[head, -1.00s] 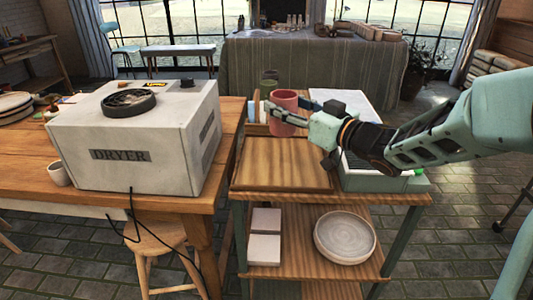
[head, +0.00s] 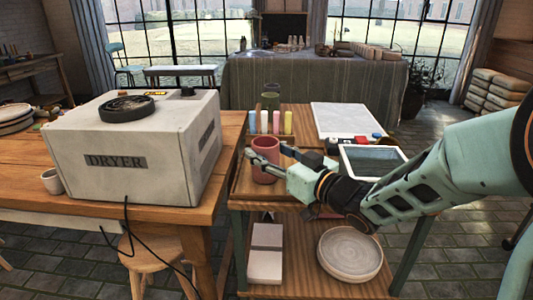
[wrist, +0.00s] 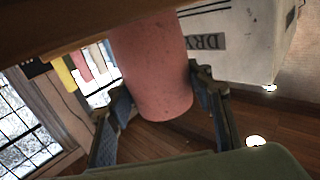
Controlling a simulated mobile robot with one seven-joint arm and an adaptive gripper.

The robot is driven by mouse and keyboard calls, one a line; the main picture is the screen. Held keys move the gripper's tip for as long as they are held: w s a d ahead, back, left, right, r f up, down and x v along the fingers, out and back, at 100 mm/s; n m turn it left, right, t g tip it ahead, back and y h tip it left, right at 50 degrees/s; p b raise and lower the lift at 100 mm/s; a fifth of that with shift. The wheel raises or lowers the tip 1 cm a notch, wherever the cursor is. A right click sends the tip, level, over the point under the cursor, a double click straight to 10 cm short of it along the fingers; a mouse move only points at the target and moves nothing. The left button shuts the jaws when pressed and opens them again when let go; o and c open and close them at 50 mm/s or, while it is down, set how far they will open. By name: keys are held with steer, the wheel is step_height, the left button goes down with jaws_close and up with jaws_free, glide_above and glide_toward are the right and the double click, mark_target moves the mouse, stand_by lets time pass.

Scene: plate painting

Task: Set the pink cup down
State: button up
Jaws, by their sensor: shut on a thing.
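The pink cup (head: 265,166) is upright over the wooden tray (head: 244,186) on the cart's top, at its left side. My gripper (head: 267,157) reaches in from the right and is shut on the cup, one finger on each side. In the wrist view, the cup (wrist: 155,75) fills the middle between the two dark fingers, and its base end meets the edge of a brown wooden surface (wrist: 60,25). The cup is at or very close to the tray; I cannot tell whether it touches.
The white dryer (head: 135,145) stands on the table to the left.

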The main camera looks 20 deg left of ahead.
steer(key=o, duration=1.6)
steer(key=shift+f, duration=0.1)
steer(key=shift+d+r, duration=0.1)
steer(key=shift+r, duration=0.1)
steer(key=p+v, duration=0.3)
steer(key=v, duration=0.9)
